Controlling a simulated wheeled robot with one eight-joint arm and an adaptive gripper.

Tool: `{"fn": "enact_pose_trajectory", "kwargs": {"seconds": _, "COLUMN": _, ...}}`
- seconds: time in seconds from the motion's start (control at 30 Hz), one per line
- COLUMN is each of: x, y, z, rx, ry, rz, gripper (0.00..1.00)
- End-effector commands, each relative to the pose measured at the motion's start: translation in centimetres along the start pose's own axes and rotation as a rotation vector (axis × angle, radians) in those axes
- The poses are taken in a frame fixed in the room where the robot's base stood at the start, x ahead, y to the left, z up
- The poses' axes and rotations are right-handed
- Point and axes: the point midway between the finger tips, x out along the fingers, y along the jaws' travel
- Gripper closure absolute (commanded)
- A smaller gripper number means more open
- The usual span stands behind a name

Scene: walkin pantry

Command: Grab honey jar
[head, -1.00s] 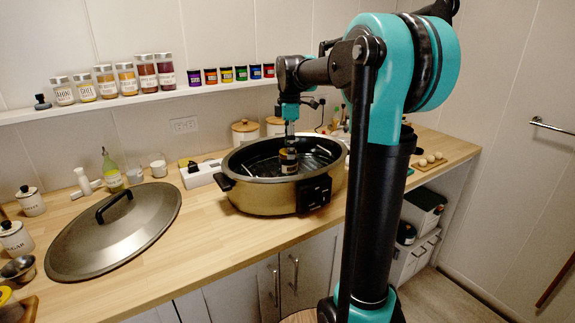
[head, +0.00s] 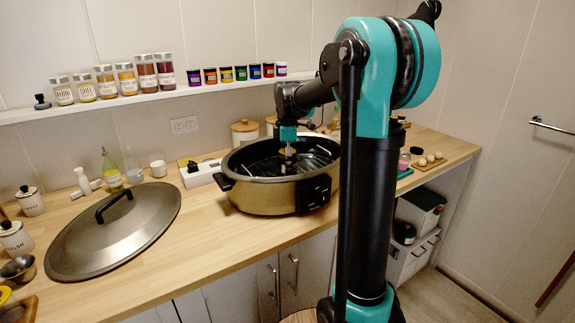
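My gripper (head: 288,158) points straight down into the open oval roaster pot (head: 260,203) on the counter. It is small and dark here, and I cannot tell whether its fingers are open or shut. A small dark and pale jar-like thing (head: 288,168) shows at the fingertips inside the pot. Its label is unreadable, so I cannot tell if it is the honey jar or if it is gripped. A yellow-topped jar (head: 6,297) is partly cut off at the bottom left edge.
The large metal lid (head: 110,235) lies on the counter left of the pot. Several spice jars (head: 120,80) line the wall shelf. Canisters (head: 16,238) stand at the left. Bare counter (head: 205,238) lies between the lid and the pot.

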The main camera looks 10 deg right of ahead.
Motion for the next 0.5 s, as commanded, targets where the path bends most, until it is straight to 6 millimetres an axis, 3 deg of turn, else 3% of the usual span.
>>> {"fn": "enact_pose_trajectory", "kwargs": {"seconds": 0.07, "x": -0.01, "y": 0.00, "z": 0.00, "rx": 0.000, "ry": 0.000, "rz": 0.000, "gripper": 0.32}}
{"fn": "enact_pose_trajectory", "kwargs": {"seconds": 0.5, "x": -0.03, "y": -0.01, "z": 0.01, "rx": 0.000, "ry": 0.000, "rz": 0.000, "gripper": 0.86}}
